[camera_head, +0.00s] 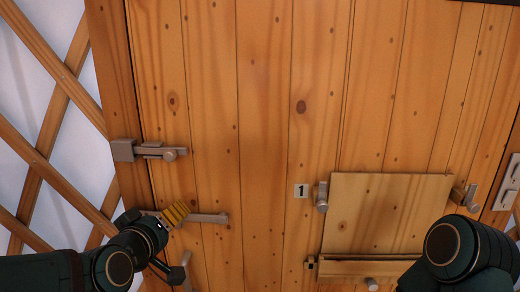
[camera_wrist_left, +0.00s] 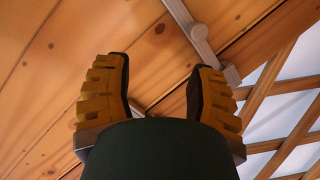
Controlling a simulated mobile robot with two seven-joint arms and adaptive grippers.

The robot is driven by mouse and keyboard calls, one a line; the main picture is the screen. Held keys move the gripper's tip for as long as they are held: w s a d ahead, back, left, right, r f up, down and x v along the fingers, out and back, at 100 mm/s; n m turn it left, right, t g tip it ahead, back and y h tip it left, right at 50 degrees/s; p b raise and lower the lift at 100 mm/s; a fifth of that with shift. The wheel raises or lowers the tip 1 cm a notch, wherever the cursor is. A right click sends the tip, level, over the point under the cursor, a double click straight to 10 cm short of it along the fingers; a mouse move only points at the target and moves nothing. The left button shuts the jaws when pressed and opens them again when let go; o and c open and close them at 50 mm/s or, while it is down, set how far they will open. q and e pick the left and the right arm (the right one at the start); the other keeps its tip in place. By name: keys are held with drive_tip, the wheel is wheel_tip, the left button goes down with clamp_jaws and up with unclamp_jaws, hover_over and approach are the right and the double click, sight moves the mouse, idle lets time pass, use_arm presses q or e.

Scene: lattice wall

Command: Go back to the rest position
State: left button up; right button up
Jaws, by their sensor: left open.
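My left gripper (camera_head: 178,213) is in front of the lower left part of the wooden door (camera_head: 265,110), beside a metal handle bar (camera_head: 208,218). Its yellow ribbed fingers overlap the bar in the head view; whether they touch it cannot be told. In the left wrist view, the left gripper (camera_wrist_left: 157,92) has its two fingers apart with nothing between them but planks behind. A metal bar (camera_wrist_left: 190,25) runs beyond the fingers there. My right arm shows at the lower right of the head view, but its gripper is out of sight.
A metal bolt latch (camera_head: 160,151) sits above the left gripper. A square wooden flap (camera_head: 385,215) with metal latches (camera_head: 321,196) is at the right, near a plate marked 1 (camera_head: 301,190). A wooden lattice (camera_head: 55,125) stands left of the door.

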use_arm(q)
drive_tip(key=s+d+f+m+g+h, duration=0.1)
drive_tip(key=d+f+g, duration=0.25)
drive_tip(key=f, duration=0.95)
drive_tip(key=s+d+f+m+g+h, duration=0.15)
drive_tip(key=f+g, duration=0.25)
drive_tip(key=f, duration=0.9)
drive_tip(key=s+d+f+m+g, duration=0.1)
drive_tip(key=s+d+f+g, duration=0.1)
drive_tip(key=s+f, duration=0.5)
drive_tip(key=s+d+f+m+g, duration=0.2)
drive_tip(key=s+d+f+g, duration=0.1)
drive_tip(key=s+f, duration=0.4)
wheel_tip(320, 180, down, 3)
drive_tip(key=shift+d+f+g, duration=0.2)
drive_tip(key=shift+d+g, duration=0.05)
drive_tip(key=shift+g, duration=0.3)
drive_tip(key=shift+w, duration=0.1)
drive_tip(key=shift+c, duration=0.9)
